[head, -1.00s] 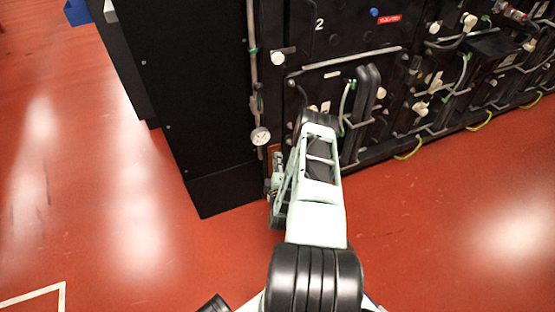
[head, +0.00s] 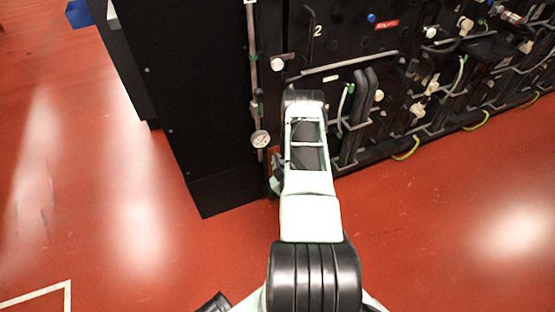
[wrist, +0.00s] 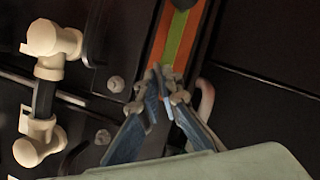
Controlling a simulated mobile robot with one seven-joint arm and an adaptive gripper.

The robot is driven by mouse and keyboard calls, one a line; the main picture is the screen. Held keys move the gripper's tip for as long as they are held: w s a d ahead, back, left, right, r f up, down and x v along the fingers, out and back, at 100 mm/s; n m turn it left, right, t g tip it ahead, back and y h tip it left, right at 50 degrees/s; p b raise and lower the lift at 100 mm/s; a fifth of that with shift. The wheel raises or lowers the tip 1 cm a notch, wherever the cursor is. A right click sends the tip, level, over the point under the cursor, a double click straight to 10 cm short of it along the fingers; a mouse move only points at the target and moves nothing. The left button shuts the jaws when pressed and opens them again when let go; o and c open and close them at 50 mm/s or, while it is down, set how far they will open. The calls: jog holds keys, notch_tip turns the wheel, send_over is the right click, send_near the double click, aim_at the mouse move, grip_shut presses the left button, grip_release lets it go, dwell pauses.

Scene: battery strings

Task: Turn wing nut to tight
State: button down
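My gripper (wrist: 160,80) shows in the wrist view with its blue-padded fingers drawn together. The tips meet in front of a dark panel, at the lower end of an orange and green striped strip (wrist: 176,45). I see no clear gap between the pads and nothing clearly held there. I cannot make out a wing nut for certain; the fingers may hide it. A small grey round fastener (wrist: 115,84) sits left of the tips, and a similar one (wrist: 103,136) is lower left.
A cream pipe fitting (wrist: 44,90) stands out left of the gripper. A pinkish curved hook or tube (wrist: 206,98) is close on the right. Red floor (head: 430,230) is open.

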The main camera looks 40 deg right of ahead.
jog(key=m, duration=0.1)
jog(key=m+y, duration=0.1)
jog(key=m+y+b, duration=0.1)
jog(key=shift+d+m, duration=0.25)
jog(key=shift+m, duration=0.15)
jog(key=m+t+y+b, duration=0.1)
jog(key=m+y+b, duration=0.1)
jog(key=m+y, duration=0.1)
jog(key=shift+d+m+y, duration=0.15)
jog(key=shift+m+y, duration=0.15)
jog(key=shift+m, duration=0.3)
jog(key=m+t+y, duration=0.1)
jog(key=m, duration=0.1)
jog(key=m+t+y, duration=0.1)
jog(key=m, duration=0.1)
jog(key=shift+f+m, duration=0.1)
jog(key=shift+m, duration=0.2)
jog(key=m+t, duration=0.1)
jog(key=m, duration=0.1)
jog(key=m+t+y, duration=0.1)
jog(key=m, duration=0.1)
jog(key=shift+d+f+m, duration=0.1)
jog(key=shift+m, duration=0.3)
jog(key=c, duration=2.2)
grip_release()
jog(key=shift+o, duration=0.2)
jog(key=shift+s, duration=0.1)
jog(key=s+d, duration=0.1)
jog(key=s, duration=1)
jog(key=shift+s+d, duration=0.4)
